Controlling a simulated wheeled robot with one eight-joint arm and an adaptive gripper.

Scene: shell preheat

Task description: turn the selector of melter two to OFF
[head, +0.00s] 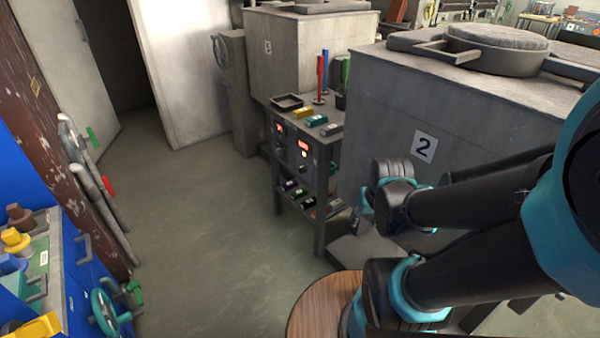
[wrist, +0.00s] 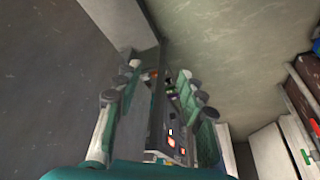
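Melter two (head: 460,125) is the large grey box at the right in the head view, with a "2" plate (head: 424,147) on its side. Left of it stands a grey control stand (head: 322,160) whose front has two lit red displays (head: 303,146) and small dark knobs. Which knob is the selector, and its setting, are too small to read. In the wrist view my gripper (wrist: 158,76) is open, its fingers apart on either side of the stand's panel (wrist: 172,130), which shows beyond them. Nothing is held. I cannot make out the gripper in the head view.
A black tray (head: 287,102) and several coloured blocks lie on the stand's top. Another melter (head: 285,50) is behind. A round wooden top (head: 318,310) is in front. A blue cabinet (head: 85,285) stands at left. The floor (head: 200,220) between is clear.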

